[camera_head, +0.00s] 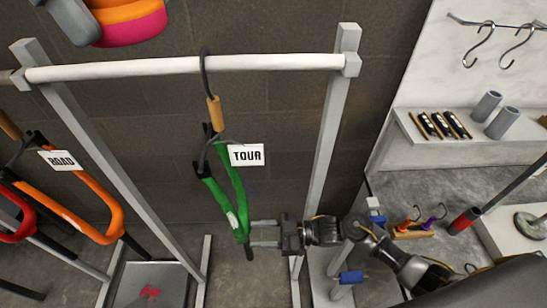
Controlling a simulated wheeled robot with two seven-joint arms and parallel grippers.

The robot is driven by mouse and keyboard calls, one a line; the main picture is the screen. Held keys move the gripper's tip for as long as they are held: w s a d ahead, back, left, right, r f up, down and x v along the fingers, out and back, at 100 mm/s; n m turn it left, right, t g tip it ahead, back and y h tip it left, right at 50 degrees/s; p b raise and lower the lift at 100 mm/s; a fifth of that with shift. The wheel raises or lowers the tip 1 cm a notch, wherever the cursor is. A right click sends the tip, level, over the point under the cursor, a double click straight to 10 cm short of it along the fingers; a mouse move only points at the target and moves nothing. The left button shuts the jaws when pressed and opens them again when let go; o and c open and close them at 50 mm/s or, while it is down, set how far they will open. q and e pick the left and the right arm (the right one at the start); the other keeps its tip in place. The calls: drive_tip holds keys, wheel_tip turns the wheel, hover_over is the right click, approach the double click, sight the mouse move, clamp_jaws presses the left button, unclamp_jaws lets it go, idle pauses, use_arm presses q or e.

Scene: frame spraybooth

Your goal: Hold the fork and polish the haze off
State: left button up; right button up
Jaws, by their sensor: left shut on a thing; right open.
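A green fork (238,190) hangs from the white rail (180,66) by a dark hook with a wooden grip (215,113). A white tag reading "TOUR" (246,155) is beside its top. A pale patch (232,219) shows low on one leg; I cannot tell if it is haze or a marking. The contact itself is small and partly hidden.
An orange fork tagged "ROAD" (75,214) and a red one (14,222) hang at left. Grey rack posts (325,140) flank the green fork. A shelf (450,150) holds dark-and-tan items and grey cylinders. Hooks (480,45) hang above. A red-ended rod (465,220) is at right.

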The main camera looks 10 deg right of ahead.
sight(232, 234)
drive_tip(key=x, duration=0.8)
drive_tip(key=shift+a, duration=0.1)
clamp_jaws()
